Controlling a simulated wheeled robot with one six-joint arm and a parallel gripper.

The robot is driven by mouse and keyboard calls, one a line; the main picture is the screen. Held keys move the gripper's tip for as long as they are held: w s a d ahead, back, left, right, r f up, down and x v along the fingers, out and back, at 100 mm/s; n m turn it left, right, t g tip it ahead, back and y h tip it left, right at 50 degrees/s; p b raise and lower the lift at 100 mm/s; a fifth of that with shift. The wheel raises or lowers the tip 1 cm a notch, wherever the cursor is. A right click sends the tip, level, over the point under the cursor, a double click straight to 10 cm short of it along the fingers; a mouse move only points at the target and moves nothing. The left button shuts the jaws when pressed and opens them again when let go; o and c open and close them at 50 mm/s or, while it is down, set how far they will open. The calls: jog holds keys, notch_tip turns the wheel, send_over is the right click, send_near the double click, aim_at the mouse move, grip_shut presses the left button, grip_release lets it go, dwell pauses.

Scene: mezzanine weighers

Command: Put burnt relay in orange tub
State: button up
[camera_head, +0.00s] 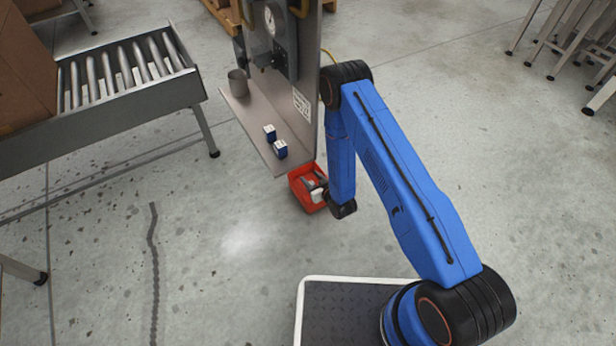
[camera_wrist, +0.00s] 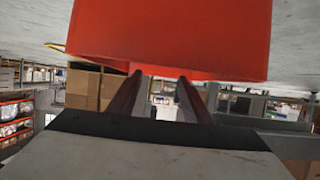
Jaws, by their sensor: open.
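The orange tub (camera_head: 299,200), red-orange in colour, is on the far side of the floor mat, beside the lower end of the metal shelf. Its outer wall (camera_wrist: 170,35) fills the top of the wrist view. My gripper (camera_head: 308,181) is at the tub and overlaps its opening in the head view. In the wrist view my gripper (camera_wrist: 160,85) has its two fingers apart, with nothing visible between them. Two small blue-and-white blocks, one (camera_head: 270,133) and another (camera_head: 280,149), stand on the shelf. I cannot tell whether either is the burnt relay. The tub's inside is mostly hidden.
The metal shelf (camera_head: 246,118) carries a grey cup (camera_head: 238,83) and has an upright panel (camera_head: 304,100) and a gauge (camera_head: 270,20). A roller conveyor (camera_head: 125,85) with boxes stands left. Open floor lies in front.

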jog(key=v, duration=0.8)
jog(key=shift+s, duration=0.2)
jog(key=shift+d+r, duration=0.15)
jog(key=shift+r, duration=0.05)
jog(key=w+d+r+h, duration=0.1)
jog(key=w+d+r, duration=0.15)
jog(key=r, duration=0.35)
jog(key=w+d+r+m+g+h, duration=0.1)
jog(key=w+r, duration=0.3)
jog(key=r, duration=0.3)
jog(key=w+d+r+h, duration=0.1)
jog(key=w+d+r, duration=0.15)
jog(key=r, duration=0.35)
jog(key=s+d+r+m+g+h, duration=0.15)
jog(key=d+r, duration=0.35)
jog(key=r, duration=0.6)
jog(key=s+d+r+m+h, duration=0.1)
jog(key=s+d+r, duration=0.3)
jog(key=r, duration=0.6)
jog(key=s+d+r+m+g+h, duration=0.2)
jog(key=s+d+r, duration=0.7)
jog(key=s+r, duration=0.45)
jog(key=s+d+r+g, duration=0.1)
jog(key=s+d+r, duration=0.1)
jog(key=s, duration=0.9)
jog(key=s+d+r+m+g, duration=0.1)
jog(key=s+d+r, duration=0.1)
jog(key=s, duration=1)
jog(key=shift+r, duration=0.7)
